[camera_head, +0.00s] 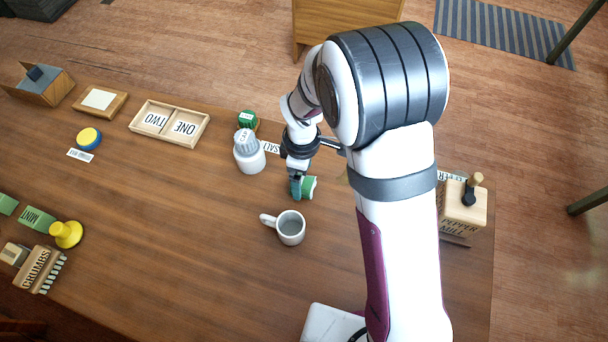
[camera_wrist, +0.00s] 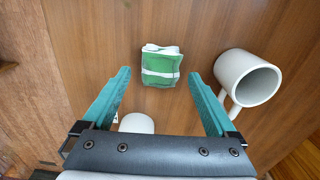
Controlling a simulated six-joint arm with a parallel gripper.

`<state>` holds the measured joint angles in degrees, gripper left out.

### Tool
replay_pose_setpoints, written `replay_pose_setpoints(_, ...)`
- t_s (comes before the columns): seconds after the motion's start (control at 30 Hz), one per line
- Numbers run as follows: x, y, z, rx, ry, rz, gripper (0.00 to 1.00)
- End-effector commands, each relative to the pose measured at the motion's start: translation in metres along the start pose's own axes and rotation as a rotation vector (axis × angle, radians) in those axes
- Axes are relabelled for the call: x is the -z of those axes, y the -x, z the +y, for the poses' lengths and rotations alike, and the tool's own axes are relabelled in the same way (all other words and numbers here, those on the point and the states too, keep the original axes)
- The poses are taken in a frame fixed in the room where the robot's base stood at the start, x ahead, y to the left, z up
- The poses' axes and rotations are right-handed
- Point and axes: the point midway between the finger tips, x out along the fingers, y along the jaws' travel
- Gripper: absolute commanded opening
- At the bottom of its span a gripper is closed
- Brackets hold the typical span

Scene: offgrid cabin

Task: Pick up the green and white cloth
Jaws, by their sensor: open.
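The green and white cloth (camera_wrist: 160,66) lies folded on the wooden table, just ahead of my fingertips and between their lines in the wrist view. In the head view the cloth (camera_head: 309,187) shows partly, beside my gripper (camera_head: 297,190), which hides some of it. My gripper (camera_wrist: 160,78) also shows in the wrist view with its two teal fingers spread wide and nothing between them. I cannot tell the exact height of the fingertips above the table.
A grey-white mug (camera_head: 291,228) stands close to the cloth, near my right finger in the wrist view (camera_wrist: 248,78). A pepper mill (camera_head: 462,203) is at right. The table's middle left is clear.

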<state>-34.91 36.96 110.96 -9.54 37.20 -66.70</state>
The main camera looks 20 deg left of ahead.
Motion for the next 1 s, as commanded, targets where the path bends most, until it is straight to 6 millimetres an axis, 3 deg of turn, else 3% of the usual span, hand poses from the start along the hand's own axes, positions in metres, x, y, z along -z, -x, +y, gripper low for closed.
replay_pose_setpoints(0.17,-0.001,-0.03,-0.002,0.0,-0.001,-0.001,0.93)
replay_pose_setpoints(0.4,-0.001,-0.033,-0.001,-0.002,-0.002,0.0,0.93)
replay_pose_setpoints(0.9,-0.001,-0.032,-0.001,-0.002,-0.002,0.0,0.04)
replay_pose_setpoints(1.0,-0.001,-0.032,-0.001,-0.002,-0.002,0.0,0.04)
